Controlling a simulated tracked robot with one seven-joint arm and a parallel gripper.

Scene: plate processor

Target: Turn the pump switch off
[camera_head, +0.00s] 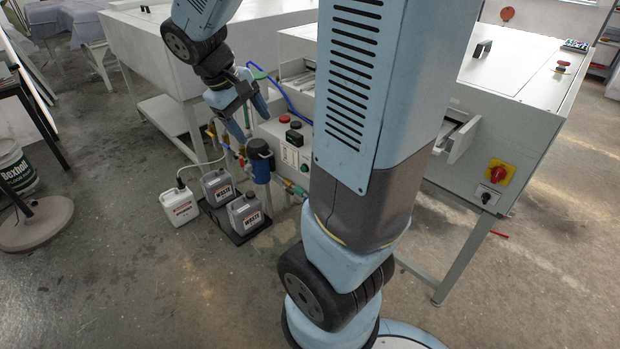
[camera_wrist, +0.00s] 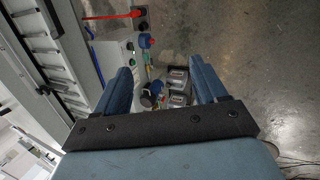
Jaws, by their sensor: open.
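The pale pump control box (camera_head: 270,128) stands below and right of my gripper in the head view. A red knob (camera_head: 284,119) and dark switches (camera_head: 294,138) sit on it. I cannot tell which is the pump switch, or its setting. My gripper (camera_head: 254,128) is open and empty, its blue fingers pointing down near the box's left side.
Grey waste bottles (camera_head: 246,214) stand in a black tray, with a white bottle (camera_head: 180,206) to their left. A blue filter housing (camera_head: 260,160) and pipes stand close below my gripper. The processor carries a red rotary switch (camera_head: 499,173).

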